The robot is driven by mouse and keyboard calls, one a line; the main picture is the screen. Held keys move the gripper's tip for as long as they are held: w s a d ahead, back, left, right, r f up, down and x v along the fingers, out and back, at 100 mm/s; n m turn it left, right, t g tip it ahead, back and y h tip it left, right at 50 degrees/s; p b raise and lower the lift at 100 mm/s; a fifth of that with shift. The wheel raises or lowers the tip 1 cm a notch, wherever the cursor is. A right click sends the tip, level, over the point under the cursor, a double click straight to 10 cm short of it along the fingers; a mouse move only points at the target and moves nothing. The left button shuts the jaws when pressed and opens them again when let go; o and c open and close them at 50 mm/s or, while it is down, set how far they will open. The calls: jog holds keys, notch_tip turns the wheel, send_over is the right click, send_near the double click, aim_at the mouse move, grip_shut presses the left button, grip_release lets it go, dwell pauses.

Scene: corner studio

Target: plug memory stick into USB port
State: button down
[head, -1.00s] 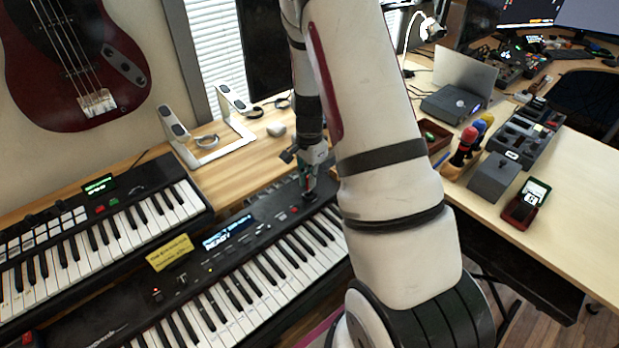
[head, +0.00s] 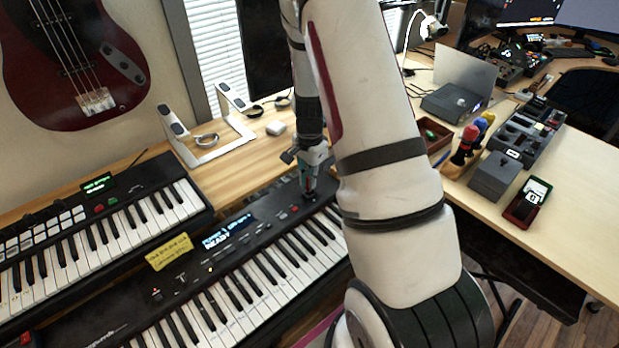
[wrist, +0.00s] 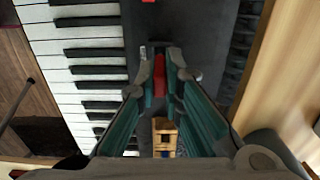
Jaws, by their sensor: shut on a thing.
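My gripper (head: 309,192) is low over the dark top panel at the right end of the front keyboard (head: 262,228). In the wrist view my gripper (wrist: 161,62) has its two fingers close together, shut on a narrow red piece, which I take for the memory stick (wrist: 159,76). In the head view only a small reddish bit shows at the fingertips. The USB port cannot be made out, and I cannot tell whether the stick touches the panel.
A second keyboard (head: 92,232) stands at the left. A yellow note (head: 169,251) lies on the front keyboard, beside its lit display (head: 228,233). A white stand (head: 205,150) is behind. The right desk (head: 585,185) holds several tools and boxes.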

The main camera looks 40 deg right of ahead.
jog(key=shift+f+b, duration=0.75)
jog(key=shift+f, duration=0.6)
dwell(0.6)
jog(key=c, duration=1.6)
grip_release()
jog(key=shift+c, duration=0.2)
jog(key=shift+r, duration=0.1)
notch_tip(320, 180, up, 12)
jog(key=shift+f, duration=0.1)
notch_tip(320, 180, up, 6)
jog(key=p, duration=0.3)
jog(key=shift+p, duration=0.35)
